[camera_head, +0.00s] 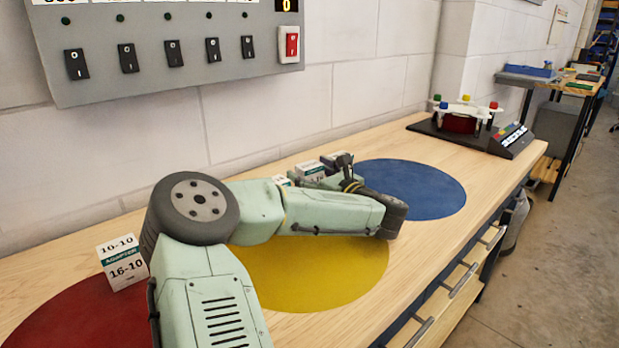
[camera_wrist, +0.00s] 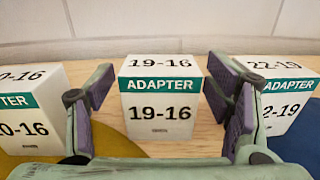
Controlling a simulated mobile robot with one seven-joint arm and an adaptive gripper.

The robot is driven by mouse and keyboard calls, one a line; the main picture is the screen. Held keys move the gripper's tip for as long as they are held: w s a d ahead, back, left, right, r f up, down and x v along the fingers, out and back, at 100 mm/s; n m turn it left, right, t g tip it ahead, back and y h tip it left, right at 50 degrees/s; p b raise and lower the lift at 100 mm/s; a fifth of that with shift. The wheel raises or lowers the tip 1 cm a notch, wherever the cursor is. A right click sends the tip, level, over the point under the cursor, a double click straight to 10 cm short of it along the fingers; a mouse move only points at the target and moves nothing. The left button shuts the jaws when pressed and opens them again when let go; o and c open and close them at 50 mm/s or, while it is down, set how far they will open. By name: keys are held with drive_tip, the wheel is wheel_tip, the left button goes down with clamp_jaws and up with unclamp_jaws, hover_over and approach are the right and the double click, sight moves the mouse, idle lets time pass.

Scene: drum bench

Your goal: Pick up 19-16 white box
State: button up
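The 19-16 white box (camera_wrist: 160,100) stands upright on the wooden bench in the middle of the wrist view, with a green ADAPTER band across its front. My gripper (camera_wrist: 161,88) is open, with one finger to the left of this box and one to its right. Gaps show between both finger pads and the box, and nothing is held. In the head view, my gripper (camera_head: 345,172) is beside small white boxes (camera_head: 311,170) near the wall. My arm partly hides them, and I cannot tell there which one is 19-16.
A box ending in 0-16 (camera_wrist: 25,105) stands close on the left, and a 22-19 box (camera_wrist: 288,95) on the right, near my fingers. The wall (camera_head: 250,120) rises behind the bench. The blue circle (camera_head: 420,188) is mostly clear.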

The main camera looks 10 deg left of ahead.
sight(310, 165)
drive_tip(key=c, duration=1.2)
drive_tip(key=shift+r, duration=0.15)
drive_tip(key=shift+r+p, duration=0.25)
drive_tip(key=shift+p, duration=0.1)
wheel_tip(310, 165, up, 3)
drive_tip(key=shift+p, duration=1.2)
drive_tip(key=s+d+b, duration=0.1)
drive_tip(key=s+d, duration=0.1)
drive_tip(key=s, duration=0.1)
drive_tip(key=s+d+b, duration=0.1)
drive_tip(key=s+d, duration=0.2)
drive_tip(key=s, duration=0.1)
drive_tip(key=s+d, duration=0.2)
drive_tip(key=s, duration=0.1)
drive_tip(key=shift+s+d+r+b, duration=0.15)
drive_tip(key=shift+s+d+b, duration=0.05)
drive_tip(key=shift+b, duration=0.2)
drive_tip(key=s+d+p, duration=0.1)
drive_tip(key=p, duration=0.4)
drive_tip(key=s+d+r+p, duration=0.1)
drive_tip(key=p, duration=0.4)
drive_tip(key=shift+s, duration=0.35)
